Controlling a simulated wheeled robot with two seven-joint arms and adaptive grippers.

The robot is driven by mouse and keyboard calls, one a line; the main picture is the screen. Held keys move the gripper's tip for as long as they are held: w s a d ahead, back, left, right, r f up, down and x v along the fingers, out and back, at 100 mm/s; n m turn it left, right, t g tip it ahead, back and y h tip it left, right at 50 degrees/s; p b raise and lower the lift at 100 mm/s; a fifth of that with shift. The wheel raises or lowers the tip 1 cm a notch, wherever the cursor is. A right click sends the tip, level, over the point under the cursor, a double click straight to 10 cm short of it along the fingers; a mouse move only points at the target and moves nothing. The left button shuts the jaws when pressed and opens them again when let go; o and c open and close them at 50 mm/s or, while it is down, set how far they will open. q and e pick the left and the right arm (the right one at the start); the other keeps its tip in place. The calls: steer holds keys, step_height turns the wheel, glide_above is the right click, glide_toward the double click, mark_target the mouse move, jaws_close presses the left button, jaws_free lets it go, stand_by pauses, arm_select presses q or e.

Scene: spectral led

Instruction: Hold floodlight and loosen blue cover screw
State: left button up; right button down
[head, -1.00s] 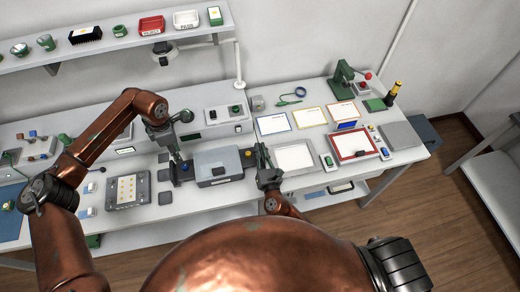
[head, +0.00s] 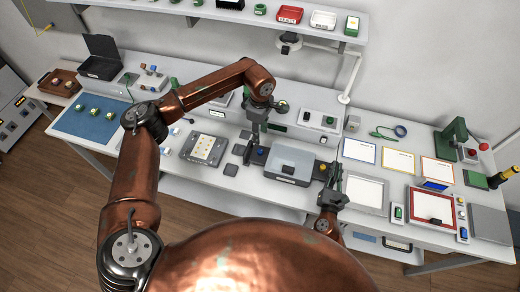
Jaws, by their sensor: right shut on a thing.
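The floodlight, a flat grey box (head: 290,166), lies on the bench in the middle of the head view. A dark blue block (head: 259,156) stands at its left side and a dark block with a yellow top (head: 323,168) at its right. I cannot make out which part is the blue cover screw. My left gripper (head: 252,143) points down just left of the box, beside the blue block; its fingers are too small to read. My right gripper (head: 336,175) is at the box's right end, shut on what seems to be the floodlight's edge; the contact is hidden.
A grey panel with yellow buttons (head: 206,150) lies left of the box. A white tray (head: 364,193) and a red-framed tray (head: 431,207) lie to the right. A lamp on a white post (head: 347,90) stands behind. My copper body hides the front middle.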

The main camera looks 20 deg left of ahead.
mark_target(260, 151)
arm_select(q)
steer(key=shift+m, duration=0.5)
step_height(260, 151, down, 12)
steer(key=shift+r, duration=0.2)
jaws_close()
